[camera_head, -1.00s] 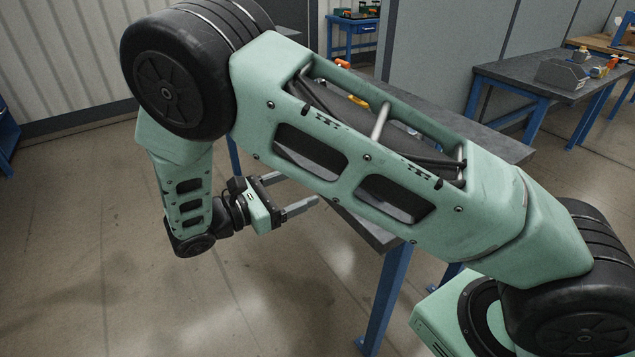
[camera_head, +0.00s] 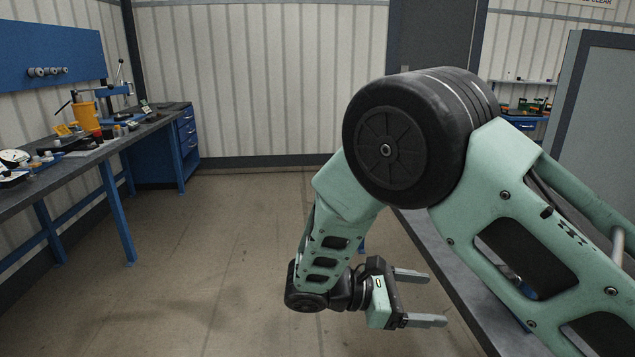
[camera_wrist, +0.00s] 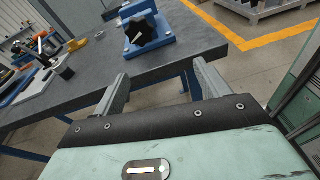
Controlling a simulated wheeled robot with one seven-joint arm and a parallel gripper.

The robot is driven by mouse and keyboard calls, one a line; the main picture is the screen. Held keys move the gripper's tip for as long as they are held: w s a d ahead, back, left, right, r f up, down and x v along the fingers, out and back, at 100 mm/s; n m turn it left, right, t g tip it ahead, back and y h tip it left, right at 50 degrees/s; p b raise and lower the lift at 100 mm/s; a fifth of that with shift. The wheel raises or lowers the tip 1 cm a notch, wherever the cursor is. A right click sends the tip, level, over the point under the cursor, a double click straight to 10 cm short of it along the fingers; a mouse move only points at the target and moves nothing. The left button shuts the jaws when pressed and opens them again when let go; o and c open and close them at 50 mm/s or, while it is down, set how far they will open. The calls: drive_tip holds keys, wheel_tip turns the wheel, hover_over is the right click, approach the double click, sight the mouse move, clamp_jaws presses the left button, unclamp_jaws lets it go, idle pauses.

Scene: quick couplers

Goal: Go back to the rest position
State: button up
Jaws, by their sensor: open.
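My gripper (camera_head: 428,297) is at the end of my bent green arm in the head view, its two fingers apart and pointing right. Nothing is between the fingers. In the wrist view my gripper (camera_wrist: 158,90) also shows open and empty, with the near edge of a grey table just beyond its fingertips. The arm hides much of that table (camera_head: 452,272) in the head view.
On the table in the wrist view are a blue block with a black knob (camera_wrist: 141,33) and a yellow ring (camera_wrist: 77,45). A cluttered workbench (camera_head: 130,135) stands on the left in the head view. Open floor (camera_head: 225,240) lies between.

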drive_tip(key=s+a+r+m+y, duration=0.2)
drive_tip(key=s+r+m+y, duration=0.1)
drive_tip(key=s+y, duration=0.2)
drive_tip(key=s+a+r+m+y+p, duration=0.1)
drive_tip(key=s+a+r+m+y, duration=0.1)
drive_tip(key=s+y, duration=0.4)
drive_tip(key=s+a+r+m+y, duration=0.3)
drive_tip(key=s+r+y, duration=0.1)
drive_tip(key=s, duration=0.6)
drive_tip(key=shift+s+m+t+y+p, duration=0.15)
drive_tip(key=shift+m+t+y+p, duration=0.2)
drive_tip(key=shift+y, duration=0.35)
